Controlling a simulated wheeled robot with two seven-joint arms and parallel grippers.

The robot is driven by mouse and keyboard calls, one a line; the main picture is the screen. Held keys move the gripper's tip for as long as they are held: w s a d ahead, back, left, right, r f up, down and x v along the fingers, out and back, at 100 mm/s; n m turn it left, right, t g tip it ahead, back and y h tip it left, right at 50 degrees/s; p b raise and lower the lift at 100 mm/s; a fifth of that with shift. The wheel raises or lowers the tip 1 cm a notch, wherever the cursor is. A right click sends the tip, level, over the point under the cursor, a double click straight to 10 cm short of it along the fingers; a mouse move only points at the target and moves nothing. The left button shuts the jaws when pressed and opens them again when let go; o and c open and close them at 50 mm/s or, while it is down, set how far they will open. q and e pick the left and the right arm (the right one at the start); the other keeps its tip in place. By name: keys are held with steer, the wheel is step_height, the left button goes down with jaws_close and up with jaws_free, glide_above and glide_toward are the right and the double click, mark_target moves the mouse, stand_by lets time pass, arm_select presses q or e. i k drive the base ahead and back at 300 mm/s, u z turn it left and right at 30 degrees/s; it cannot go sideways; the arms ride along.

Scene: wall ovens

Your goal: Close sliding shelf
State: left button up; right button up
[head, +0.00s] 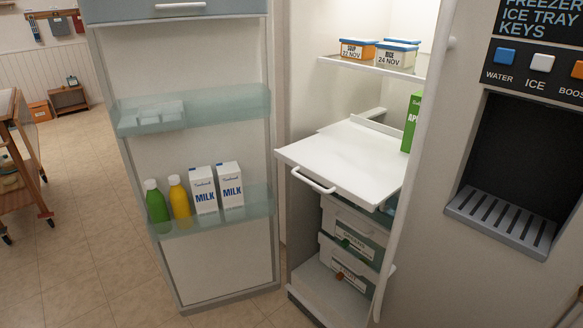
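The white sliding shelf (350,155) in the head view is pulled out of the fridge and juts past the front of the cabinet. Its handle (313,181) is a white bar on the front edge. The shelf top looks bare. A green carton (411,122) stands beside its right side, partly cut off by the cabinet's edge. Neither of my grippers shows in the head view.
The open fridge door (198,75) stands on the left, with milk cartons (230,185) and bottles (180,199) on its lower rack. Labelled tubs (390,55) sit on an upper shelf. Drawers (350,230) lie below. The water dispenser (520,140) is at right. Floor at left is open.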

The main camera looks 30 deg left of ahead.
mark_target(361, 159)
steer(key=u, duration=0.5)
steer(key=i, duration=0.75)
steer(key=u, duration=0.35)
